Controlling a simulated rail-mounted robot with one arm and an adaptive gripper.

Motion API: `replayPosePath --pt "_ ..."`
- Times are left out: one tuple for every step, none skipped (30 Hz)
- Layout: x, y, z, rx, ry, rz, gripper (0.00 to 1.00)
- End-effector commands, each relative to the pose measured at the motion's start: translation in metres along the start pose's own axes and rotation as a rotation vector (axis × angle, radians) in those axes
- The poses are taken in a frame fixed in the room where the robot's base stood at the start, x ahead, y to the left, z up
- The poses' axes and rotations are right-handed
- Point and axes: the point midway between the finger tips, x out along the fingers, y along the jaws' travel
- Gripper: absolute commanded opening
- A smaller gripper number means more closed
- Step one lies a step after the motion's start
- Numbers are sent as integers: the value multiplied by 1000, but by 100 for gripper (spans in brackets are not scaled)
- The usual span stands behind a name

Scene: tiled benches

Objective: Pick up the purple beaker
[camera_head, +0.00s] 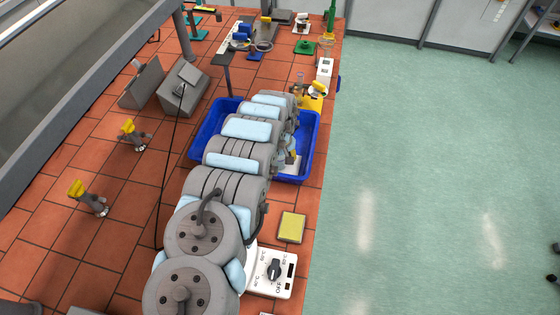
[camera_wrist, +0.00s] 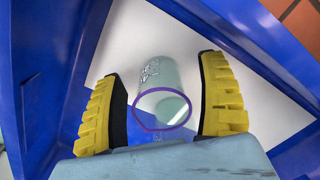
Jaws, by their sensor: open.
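The beaker (camera_wrist: 163,97) is clear glass with a purple rim, seen in the wrist view against a white surface inside a blue tub. The rim faces the camera, and the body narrows away from it. My gripper (camera_wrist: 161,82) is open, with one yellow ribbed finger on each side of the beaker. Gaps show between the beaker and both fingers. In the head view my arm reaches over the blue tub (camera_head: 308,140), and I cannot make out the beaker there.
The tub's blue walls (camera_wrist: 38,70) rise close around my gripper in the wrist view. A yellow-topped block (camera_head: 291,227) and a white hotplate (camera_head: 270,283) sit near the bench's right edge. Two yellow-topped items (camera_head: 130,134) (camera_head: 80,190) stand left. Grey sloped devices (camera_head: 183,88) stand behind them.

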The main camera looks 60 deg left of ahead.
Motion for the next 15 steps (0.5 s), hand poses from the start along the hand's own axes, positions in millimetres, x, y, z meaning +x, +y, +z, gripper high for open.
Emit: replayPosePath --pt "0 0 0 0 0 0 74" --pt "0 0 0 0 0 0 74" --pt "0 0 0 0 0 0 65" --pt "0 0 0 0 0 0 56" --pt "0 0 0 0 1 0 48" --pt "0 0 0 0 0 0 36" --pt "0 0 0 0 0 0 28" --pt "0 0 0 0 1 0 19" --pt "0 0 0 0 1 0 8" --pt "0 0 0 0 1 0 7" --pt "0 0 0 0 1 0 7" --pt "0 0 0 0 1 0 7" --pt "0 0 0 0 0 0 7" --pt "0 0 0 0 0 0 7" --pt "0 0 0 0 0 0 7"
